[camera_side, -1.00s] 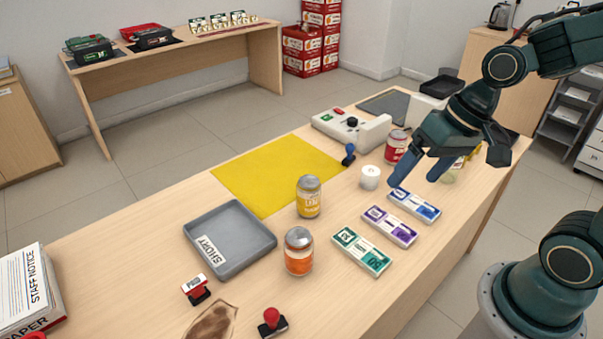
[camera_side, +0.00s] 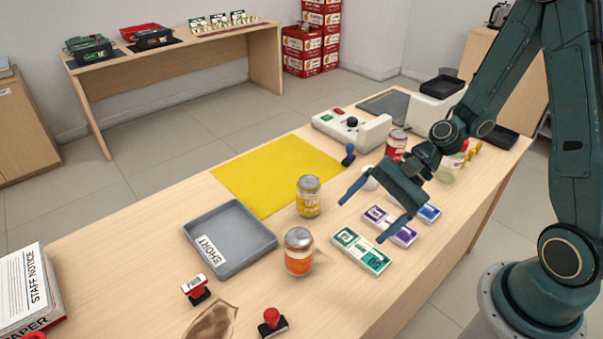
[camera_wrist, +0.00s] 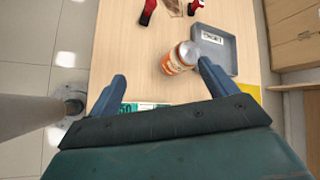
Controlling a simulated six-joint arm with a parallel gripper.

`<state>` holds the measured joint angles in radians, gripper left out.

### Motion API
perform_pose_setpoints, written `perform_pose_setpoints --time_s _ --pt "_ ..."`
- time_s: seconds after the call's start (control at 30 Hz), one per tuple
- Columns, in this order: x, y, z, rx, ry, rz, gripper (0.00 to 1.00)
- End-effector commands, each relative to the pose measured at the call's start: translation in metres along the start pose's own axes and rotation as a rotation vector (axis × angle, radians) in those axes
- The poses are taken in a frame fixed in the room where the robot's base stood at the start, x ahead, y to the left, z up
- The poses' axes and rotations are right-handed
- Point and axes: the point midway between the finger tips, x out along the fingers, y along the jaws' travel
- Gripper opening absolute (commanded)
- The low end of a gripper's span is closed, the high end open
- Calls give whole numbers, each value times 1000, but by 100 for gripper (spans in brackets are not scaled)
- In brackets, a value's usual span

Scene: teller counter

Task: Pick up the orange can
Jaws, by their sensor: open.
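In the wrist view the orange can (camera_wrist: 174,63) lies ahead of the gap between the spread fingers of my gripper (camera_wrist: 160,80). Nothing hides the can in either view.
A yellow can (camera_side: 309,197) stands behind the orange can. The grey tray (camera_side: 273,241) labelled SHORT is to its left. A red stamp (camera_side: 271,321) stands nearer the front edge.

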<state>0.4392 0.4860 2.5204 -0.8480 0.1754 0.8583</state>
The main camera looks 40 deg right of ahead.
Motion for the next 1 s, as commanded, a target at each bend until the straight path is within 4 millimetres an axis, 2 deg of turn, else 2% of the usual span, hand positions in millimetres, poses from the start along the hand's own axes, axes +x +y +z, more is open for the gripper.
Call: perform_pose_setpoints --time_s 0.3,0.6,0.8,1.0 --pt "22 2 -24 407 -120 -162 85" --pt "33 4 -48 760 -212 -301 85" --pt "35 4 -56 864 -239 -343 85" --pt "36 4 -57 875 -241 -349 85"
